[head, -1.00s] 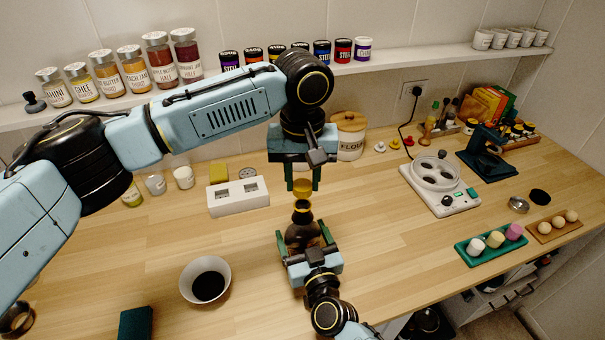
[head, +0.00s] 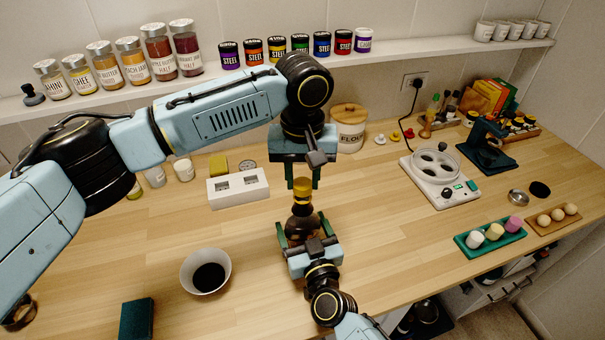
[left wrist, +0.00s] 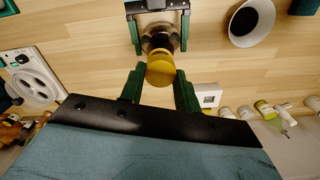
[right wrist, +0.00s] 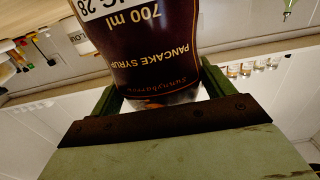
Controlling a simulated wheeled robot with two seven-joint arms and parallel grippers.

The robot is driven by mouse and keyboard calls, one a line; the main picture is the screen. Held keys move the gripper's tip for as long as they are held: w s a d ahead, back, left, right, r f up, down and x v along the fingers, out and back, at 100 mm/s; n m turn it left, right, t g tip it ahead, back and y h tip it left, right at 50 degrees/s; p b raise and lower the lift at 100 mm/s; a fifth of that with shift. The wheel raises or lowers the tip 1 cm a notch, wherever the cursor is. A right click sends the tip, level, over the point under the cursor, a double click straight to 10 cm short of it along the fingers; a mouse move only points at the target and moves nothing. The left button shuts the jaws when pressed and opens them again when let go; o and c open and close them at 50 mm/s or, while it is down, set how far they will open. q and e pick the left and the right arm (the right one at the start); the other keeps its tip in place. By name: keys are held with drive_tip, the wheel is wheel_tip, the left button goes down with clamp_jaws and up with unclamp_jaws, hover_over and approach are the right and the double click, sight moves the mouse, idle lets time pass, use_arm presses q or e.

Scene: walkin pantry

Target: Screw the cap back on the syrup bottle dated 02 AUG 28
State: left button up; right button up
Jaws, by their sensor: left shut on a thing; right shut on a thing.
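The dark syrup bottle (head: 302,224) stands upright in my right gripper (head: 308,236), which is shut on its body. In the right wrist view the bottle (right wrist: 158,50) shows inverted, with "PANCAKE SYRUP", "700 ml" and a partly cut-off date ending in "28". The yellow cap (head: 303,186) is at the top of the bottle's neck. My left gripper (head: 303,180) points down from above, shut on the cap. In the left wrist view the cap (left wrist: 160,70) sits between the green fingers, in line with the neck. Whether its threads have engaged I cannot tell.
A white bowl of dark liquid (head: 206,272) stands left of the bottle. A white socketed block (head: 238,188) and flour canister (head: 348,130) are behind. A white appliance (head: 440,180) and green tray (head: 490,238) stand right. The counter between is clear.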

use_arm(q)
drive_tip(key=shift+f, duration=0.55)
